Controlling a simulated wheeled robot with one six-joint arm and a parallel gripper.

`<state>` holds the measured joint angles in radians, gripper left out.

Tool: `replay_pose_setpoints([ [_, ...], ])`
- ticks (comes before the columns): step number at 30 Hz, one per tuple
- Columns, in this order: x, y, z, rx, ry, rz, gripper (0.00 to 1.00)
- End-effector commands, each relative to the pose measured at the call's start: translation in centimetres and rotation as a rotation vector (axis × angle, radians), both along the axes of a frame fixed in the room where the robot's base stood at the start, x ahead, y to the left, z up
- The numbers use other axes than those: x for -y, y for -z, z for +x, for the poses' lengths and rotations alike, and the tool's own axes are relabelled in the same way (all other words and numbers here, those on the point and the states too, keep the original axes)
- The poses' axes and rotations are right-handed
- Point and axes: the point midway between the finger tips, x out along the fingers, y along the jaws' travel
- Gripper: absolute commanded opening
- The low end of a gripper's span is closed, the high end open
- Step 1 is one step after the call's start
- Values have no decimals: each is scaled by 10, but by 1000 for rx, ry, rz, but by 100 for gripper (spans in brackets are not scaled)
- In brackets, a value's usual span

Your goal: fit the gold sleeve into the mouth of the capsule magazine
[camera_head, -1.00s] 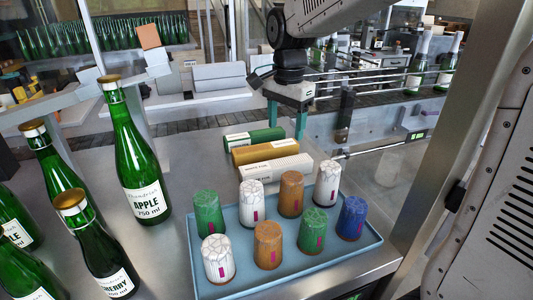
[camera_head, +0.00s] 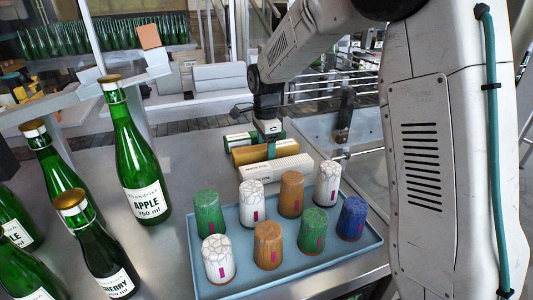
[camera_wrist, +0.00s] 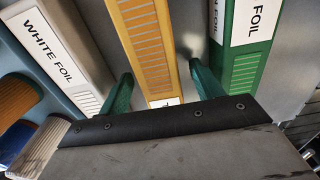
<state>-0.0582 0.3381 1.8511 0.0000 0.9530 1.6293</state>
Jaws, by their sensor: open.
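The gold sleeve (camera_head: 246,155) is a long box lying on the steel table, between a white sleeve and a green sleeve. In the wrist view the gold sleeve (camera_wrist: 143,40) runs between the two green fingers. My gripper (camera_head: 270,150) is above its right part, pointing down. In the wrist view my gripper (camera_wrist: 163,88) is open, with one finger on each side of the gold sleeve; I cannot tell if either touches it. I cannot make out the mouth of the capsule magazine; my arm covers much of the right side.
The white sleeve (camera_head: 275,170) and green sleeve (camera_head: 237,140) lie close on either side. A blue tray (camera_head: 212,283) with several coloured capsules is in front. Tall green bottles (camera_head: 137,165) stand at left. A rail and machine parts (camera_head: 342,120) are behind at right.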

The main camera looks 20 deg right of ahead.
Motion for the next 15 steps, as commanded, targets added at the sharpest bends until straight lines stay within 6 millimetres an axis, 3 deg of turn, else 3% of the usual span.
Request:
replay_pose_setpoints([
  [10, 0, 9, 0, 1, -1, 0, 63],
  [15, 0, 9, 0, 1, -1, 0, 16],
])
